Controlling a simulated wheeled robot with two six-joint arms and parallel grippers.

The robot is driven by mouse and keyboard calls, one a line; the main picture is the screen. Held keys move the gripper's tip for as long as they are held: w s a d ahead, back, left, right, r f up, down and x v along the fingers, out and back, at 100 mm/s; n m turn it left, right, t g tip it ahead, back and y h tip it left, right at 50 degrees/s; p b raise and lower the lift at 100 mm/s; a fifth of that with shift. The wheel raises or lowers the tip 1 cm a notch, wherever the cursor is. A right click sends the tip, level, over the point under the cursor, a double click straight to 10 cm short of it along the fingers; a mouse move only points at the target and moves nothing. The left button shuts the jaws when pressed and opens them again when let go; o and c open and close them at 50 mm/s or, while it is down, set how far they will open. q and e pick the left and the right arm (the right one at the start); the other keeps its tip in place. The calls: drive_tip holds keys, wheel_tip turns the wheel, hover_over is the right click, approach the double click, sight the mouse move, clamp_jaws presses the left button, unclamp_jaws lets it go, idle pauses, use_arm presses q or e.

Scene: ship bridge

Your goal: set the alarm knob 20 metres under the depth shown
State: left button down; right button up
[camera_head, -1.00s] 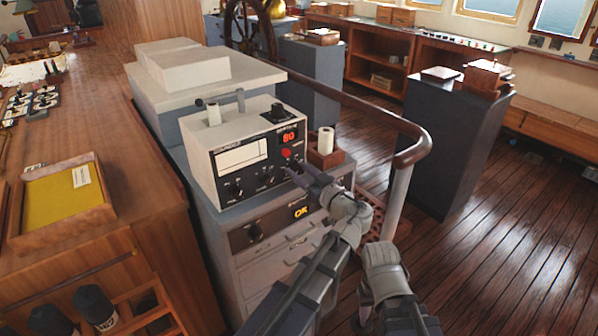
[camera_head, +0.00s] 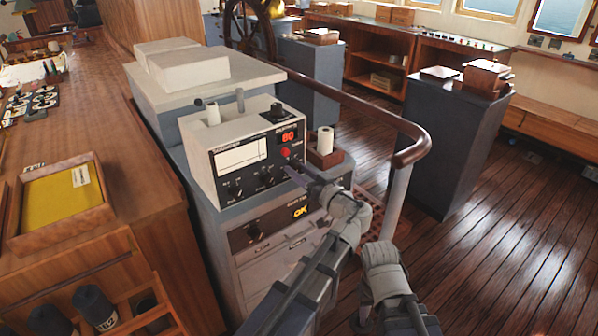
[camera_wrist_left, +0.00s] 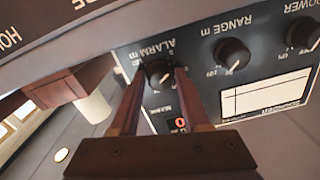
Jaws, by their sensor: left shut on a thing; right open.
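The sounder (camera_head: 216,132) is a pale box with a black front panel on a grey cabinet. Its red depth display (camera_head: 288,137) seems to read 80, though the digits are small. In the left wrist view the panel is upside down and the black alarm knob (camera_wrist_left: 158,73), labelled ALARM m, sits between the fingers. My left gripper (camera_wrist_left: 160,78) is shut on this knob; the fingers hide part of its scale. In the head view my left gripper (camera_head: 292,174) reaches the panel's lower right and hides the knob. My right arm shows at the lower middle, without its fingertips.
The range knob (camera_wrist_left: 231,54) is beside the alarm knob. A red button (camera_head: 285,153) is under the display. A wooden holder (camera_head: 325,157) with a white roll stands right of the sounder. A curved handrail (camera_head: 412,150) runs behind my arms. The floor at right is clear.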

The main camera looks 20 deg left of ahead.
use_arm(q)
drive_tip(key=m, duration=1.4)
drive_tip(key=shift+m, duration=0.3)
drive_tip(key=m, duration=0.3)
drive_tip(key=shift+m, duration=0.3)
drive_tip(key=m, duration=0.3)
drive_tip(key=shift+m, duration=0.3)
drive_tip(key=m, duration=0.4)
drive_tip(key=shift+f, duration=0.1)
drive_tip(key=shift+m, duration=2)
